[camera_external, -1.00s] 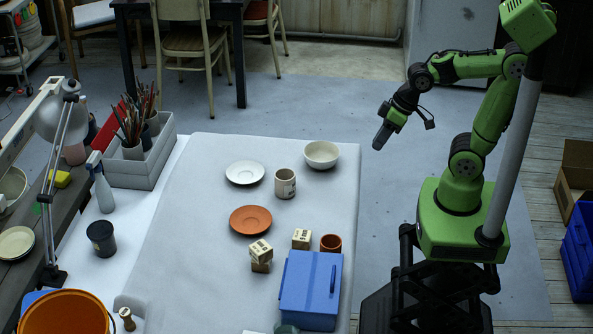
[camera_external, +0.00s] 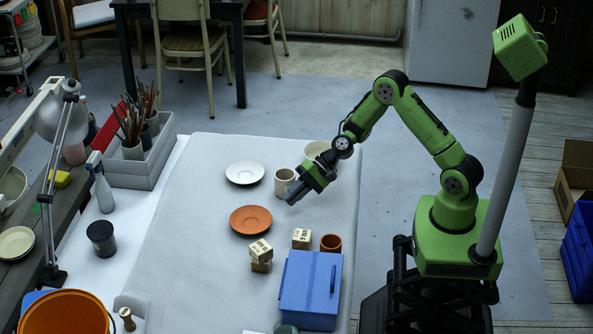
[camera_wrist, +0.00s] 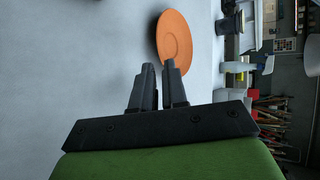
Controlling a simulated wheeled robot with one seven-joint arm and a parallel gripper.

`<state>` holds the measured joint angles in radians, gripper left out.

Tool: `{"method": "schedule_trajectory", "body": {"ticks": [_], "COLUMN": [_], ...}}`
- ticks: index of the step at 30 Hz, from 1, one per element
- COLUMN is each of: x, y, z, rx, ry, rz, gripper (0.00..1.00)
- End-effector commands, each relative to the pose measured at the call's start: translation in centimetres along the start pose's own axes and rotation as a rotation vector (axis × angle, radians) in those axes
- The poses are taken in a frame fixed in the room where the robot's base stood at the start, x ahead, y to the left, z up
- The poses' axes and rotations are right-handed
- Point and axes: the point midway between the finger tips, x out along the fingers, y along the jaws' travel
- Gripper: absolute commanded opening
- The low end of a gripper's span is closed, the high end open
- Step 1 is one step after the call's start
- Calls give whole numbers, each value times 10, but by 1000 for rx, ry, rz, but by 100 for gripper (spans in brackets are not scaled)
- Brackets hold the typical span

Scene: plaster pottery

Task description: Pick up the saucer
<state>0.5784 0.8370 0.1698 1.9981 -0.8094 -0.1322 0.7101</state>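An orange saucer (camera_external: 251,220) lies flat on the grey-covered table. A white saucer (camera_external: 245,173) lies farther back. My gripper (camera_external: 293,200) is over the table, to the right of the orange saucer, pointing down and left. It is beside a pale mug (camera_external: 284,181), partly overlapping it in the picture. In the wrist view the orange saucer (camera_wrist: 175,38) shows just beyond the fingertips. My gripper (camera_wrist: 160,66) is open there, with a narrow empty gap between the fingers.
Small lettered blocks (camera_external: 261,252), a terracotta cup (camera_external: 331,243) and a blue box (camera_external: 311,290) stand at the front of the table. A pale bowl (camera_external: 317,150) at the back is partly hidden by my arm. The table left of the saucers is clear.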

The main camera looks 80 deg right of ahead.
Motion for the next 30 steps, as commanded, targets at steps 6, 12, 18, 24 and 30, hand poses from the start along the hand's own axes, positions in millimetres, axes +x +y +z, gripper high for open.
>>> {"method": "schedule_trajectory", "body": {"ticks": [6,12,18,24,30], "x": [34,71,83,82,82], "y": [1,3,1,1,1], "z": [1,3,2,3,3], "rx": [-2,-4,-2,-2,-2], "ry": [-2,-3,0,0,0], "rz": [1,2,2,2,3], "gripper": [13,13,13,1,0]}}
